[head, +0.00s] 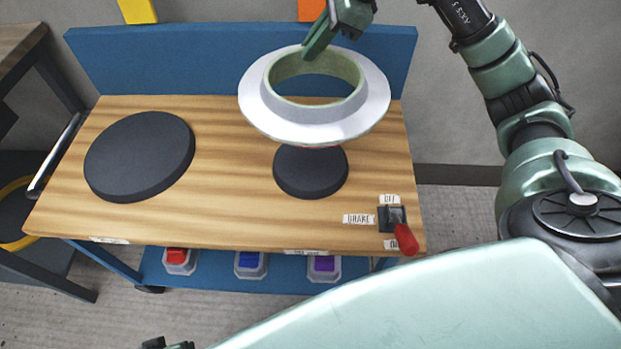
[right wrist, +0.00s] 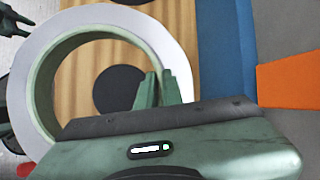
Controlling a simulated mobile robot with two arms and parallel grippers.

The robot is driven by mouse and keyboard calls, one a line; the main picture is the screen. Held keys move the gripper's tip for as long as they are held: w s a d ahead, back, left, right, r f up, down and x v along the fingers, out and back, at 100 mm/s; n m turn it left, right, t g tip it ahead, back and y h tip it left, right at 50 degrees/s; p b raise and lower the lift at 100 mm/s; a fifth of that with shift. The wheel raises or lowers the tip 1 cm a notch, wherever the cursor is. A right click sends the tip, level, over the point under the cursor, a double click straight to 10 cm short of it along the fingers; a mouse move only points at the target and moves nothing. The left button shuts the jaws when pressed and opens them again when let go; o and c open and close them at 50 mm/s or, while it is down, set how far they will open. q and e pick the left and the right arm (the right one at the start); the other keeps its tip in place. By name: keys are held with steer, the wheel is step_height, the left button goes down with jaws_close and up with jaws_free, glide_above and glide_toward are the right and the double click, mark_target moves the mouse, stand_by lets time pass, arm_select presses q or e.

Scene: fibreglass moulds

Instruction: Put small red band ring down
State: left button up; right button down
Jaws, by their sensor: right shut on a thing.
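The ring (head: 262,118) has a wide white flange and a pale green inner collar. A thin sliver of red shows under its near edge. My right gripper (head: 318,42) is shut on the far side of the ring's collar and holds it up above the right part of the wooden bench top. In the right wrist view the fingers (right wrist: 160,90) pinch the wall of the ring (right wrist: 45,90). The small dark disc (head: 311,172) lies on the bench below the ring, partly covered by it. A bit of my left gripper (head: 168,344) shows at the bottom edge; its jaws are unclear.
A larger dark disc (head: 140,155) lies bare on the left of the wooden bench (head: 225,215). A brake switch with a red lever (head: 405,240) stands at the front right corner. A blue back panel (head: 200,60) rises behind. Bins with coloured contents (head: 180,260) sit on the lower shelf.

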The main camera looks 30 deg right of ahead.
steer(key=shift+w+d+r+m+h+b, duration=0.25)
steer(key=shift+m+h+b, duration=0.1)
steer(key=shift+m, duration=0.25)
arm_select(q)
steer(key=b+v, duration=0.2)
steer(key=v, duration=0.5)
arm_select(e)
step_height(320, 180, down, 15)
steer(key=shift+f+b, duration=0.2)
steer(key=shift+b, duration=0.7)
step_height(320, 180, down, 4)
steer(key=shift+r+b, duration=0.1)
steer(key=shift+b, duration=0.35)
arm_select(q)
steer(key=w+d+t+h, duration=0.1)
steer(key=w+d+t, duration=0.1)
steer(key=w+t, duration=0.2)
steer(key=w, duration=0.3)
steer(key=shift+w+r, duration=0.2)
steer(key=shift+w, duration=0.05)
steer(key=shift+w+t, duration=0.1)
steer(key=shift+t, duration=0.2)
arm_select(e)
steer(key=shift+f, duration=0.2)
